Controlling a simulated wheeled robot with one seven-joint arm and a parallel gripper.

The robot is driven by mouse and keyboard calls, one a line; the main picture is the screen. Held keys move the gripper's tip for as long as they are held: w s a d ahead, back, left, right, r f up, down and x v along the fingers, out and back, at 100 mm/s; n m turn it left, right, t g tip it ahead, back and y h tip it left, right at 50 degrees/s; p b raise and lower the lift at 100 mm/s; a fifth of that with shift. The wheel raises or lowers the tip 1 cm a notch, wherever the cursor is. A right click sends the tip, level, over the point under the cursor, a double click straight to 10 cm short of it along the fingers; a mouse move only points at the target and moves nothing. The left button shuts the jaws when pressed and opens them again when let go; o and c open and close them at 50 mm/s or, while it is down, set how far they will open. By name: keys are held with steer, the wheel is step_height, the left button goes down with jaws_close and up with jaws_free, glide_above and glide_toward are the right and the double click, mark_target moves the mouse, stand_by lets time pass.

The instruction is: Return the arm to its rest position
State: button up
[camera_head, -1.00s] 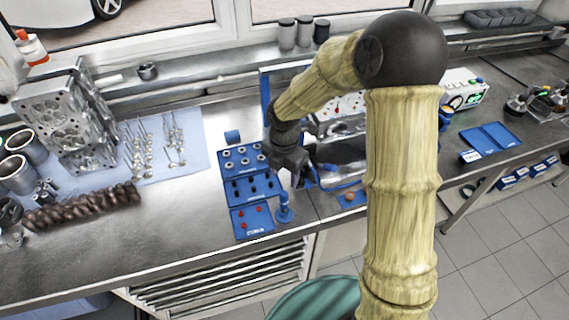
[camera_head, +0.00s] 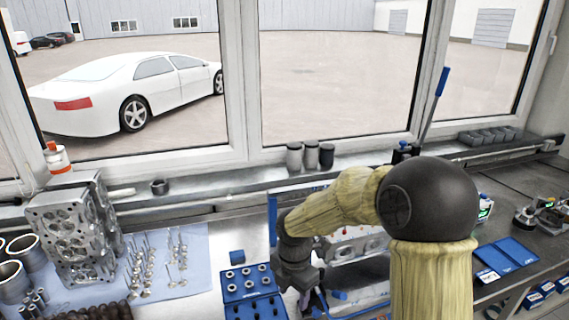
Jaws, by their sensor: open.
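My arm, with pale wood-patterned links and a dark elbow, rises at the right of the head view and bends left over the bench. My gripper (camera_head: 304,298) points down at its end, just right of the blue parts tray (camera_head: 232,288). The jaws are open and I see nothing held between them. The fingertips are small and partly lost against the blue things behind them.
A cylinder head (camera_head: 352,248) lies behind my forearm. Dark canisters (camera_head: 310,155) stand on the sill.

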steer(key=s+d+m+t, duration=0.1)
steer(key=s+d+m, duration=0.5)
steer(key=m, duration=0.7)
steer(key=s+d+r+m+t, duration=0.1)
steer(key=s+d+m, duration=0.5)
steer(key=m, duration=0.7)
steer(key=shift+d+r+m+t, duration=0.25)
steer(key=shift+d+m+t, duration=0.05)
steer(key=shift+d+m, duration=0.15)
steer(key=shift+s, duration=0.1)
